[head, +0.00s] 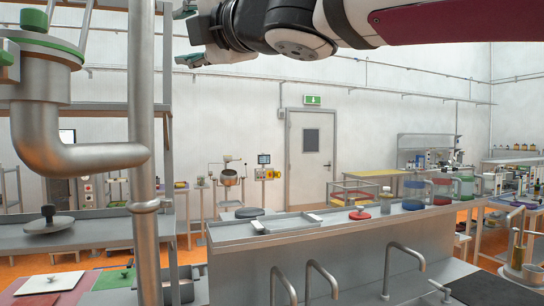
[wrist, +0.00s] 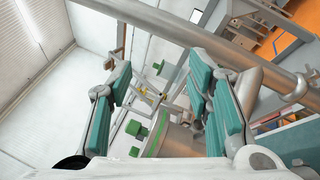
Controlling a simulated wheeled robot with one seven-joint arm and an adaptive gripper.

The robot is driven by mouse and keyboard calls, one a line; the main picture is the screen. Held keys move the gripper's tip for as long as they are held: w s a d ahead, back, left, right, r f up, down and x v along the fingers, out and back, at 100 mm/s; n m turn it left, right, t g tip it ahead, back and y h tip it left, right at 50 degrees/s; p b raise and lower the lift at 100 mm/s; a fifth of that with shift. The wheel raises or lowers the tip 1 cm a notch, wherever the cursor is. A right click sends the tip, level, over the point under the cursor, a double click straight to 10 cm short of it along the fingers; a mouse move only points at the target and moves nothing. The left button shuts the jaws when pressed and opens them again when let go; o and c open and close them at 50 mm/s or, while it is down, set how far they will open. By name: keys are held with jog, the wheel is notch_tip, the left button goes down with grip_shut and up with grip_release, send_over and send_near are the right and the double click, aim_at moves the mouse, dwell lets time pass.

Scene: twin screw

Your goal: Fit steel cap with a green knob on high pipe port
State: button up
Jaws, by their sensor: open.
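The steel cap (head: 22,37) with its green knob (head: 33,20) lies on top of the high pipe port (head: 42,75) at the upper left of the head view. The port has a green ring and green side blocks. The cap looks roughly level; I cannot tell how closely it sits. My gripper (head: 197,36) is open and empty at the top, right of the port and apart from it. In the wrist view, my gripper (wrist: 160,95) has its teal pads spread wide, with the green knob (wrist: 135,128) and port (wrist: 180,140) beyond, between the fingers.
A vertical steel pipe (head: 144,120) stands between the port and my gripper. A grey lid with a dark knob (head: 48,222) lies on the left bench. A red lid (head: 360,214) and several jars stand on the long counter (head: 300,233). Curved taps rise in front.

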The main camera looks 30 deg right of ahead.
jog(key=s+d+f+m+g+h, duration=0.2)
jog(key=d+f+m+h, duration=0.15)
jog(key=f+m, duration=0.35)
jog(key=s+d+f+m+g+h, duration=0.15)
jog(key=d+f+m, duration=0.25)
jog(key=f, duration=0.4)
jog(key=s+d+f+m+g+h, duration=0.2)
jog(key=d+f+m+g+h, duration=0.15)
jog(key=f+m, duration=0.35)
jog(key=s+a+f+m+g+y, duration=0.1)
jog(key=s+f+m+g, duration=0.2)
jog(key=s+f, duration=0.4)
jog(key=s+a+f+m+g+y, duration=0.2)
jog(key=s+f+m+g, duration=0.2)
jog(key=f, duration=1)
jog(key=s, duration=0.3)
jog(key=shift+a+f, duration=0.15)
jog(key=shift+f, duration=0.25)
